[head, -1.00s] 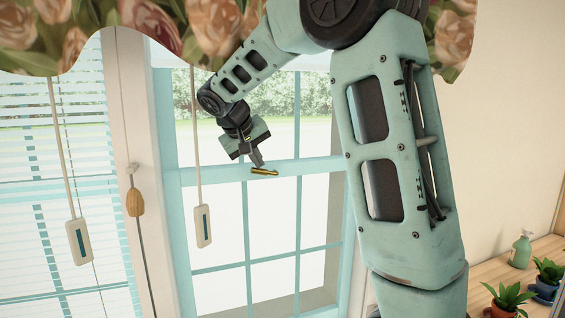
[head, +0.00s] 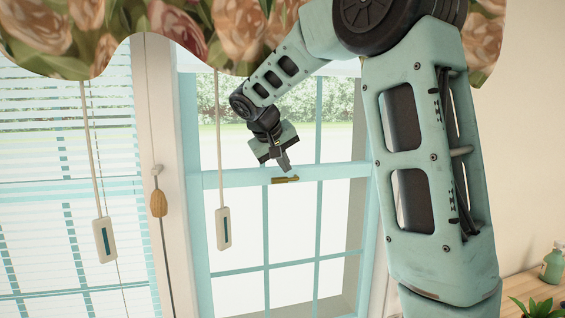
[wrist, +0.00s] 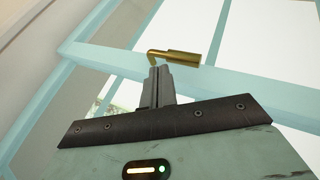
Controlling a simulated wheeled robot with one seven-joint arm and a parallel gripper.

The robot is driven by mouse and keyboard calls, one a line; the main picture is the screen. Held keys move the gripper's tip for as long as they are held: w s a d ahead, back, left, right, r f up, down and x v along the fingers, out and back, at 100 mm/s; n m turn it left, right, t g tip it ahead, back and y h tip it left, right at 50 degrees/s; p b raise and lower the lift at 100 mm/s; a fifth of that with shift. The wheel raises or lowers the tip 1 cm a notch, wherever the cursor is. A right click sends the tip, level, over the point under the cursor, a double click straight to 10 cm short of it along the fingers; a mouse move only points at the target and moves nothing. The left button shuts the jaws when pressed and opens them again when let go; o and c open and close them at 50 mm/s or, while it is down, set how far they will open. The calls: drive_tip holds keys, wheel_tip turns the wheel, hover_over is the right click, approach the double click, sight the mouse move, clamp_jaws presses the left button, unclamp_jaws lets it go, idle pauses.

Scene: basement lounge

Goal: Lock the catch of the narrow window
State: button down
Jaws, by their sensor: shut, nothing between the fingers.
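The narrow window has a pale blue frame (head: 340,171) with a horizontal middle rail in the head view. A small brass catch (head: 286,180) sits on that rail. In the wrist view the brass catch (wrist: 182,57) shows a thick bar pointing right and a thin bent end at its left. My gripper (head: 286,167) is shut and empty, its fingertips just above the catch in the head view. In the wrist view my gripper's fingertips (wrist: 159,72) are close to the catch's left part. I cannot tell whether they touch it.
A window with blinds (head: 70,190) is at the left. Cords with pale pulls (head: 223,229) and a wooden tassel (head: 158,203) hang near the frames. A floral valance (head: 120,35) hangs above. A shelf at lower right holds a green bottle (head: 552,264) and a plant.

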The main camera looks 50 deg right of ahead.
drive_tip(key=shift+a+r, duration=0.1)
drive_tip(key=b+v, duration=0.2)
drive_tip(key=v, duration=1.5)
drive_tip(key=shift+b, duration=0.35)
drive_tip(key=shift+s, duration=0.1)
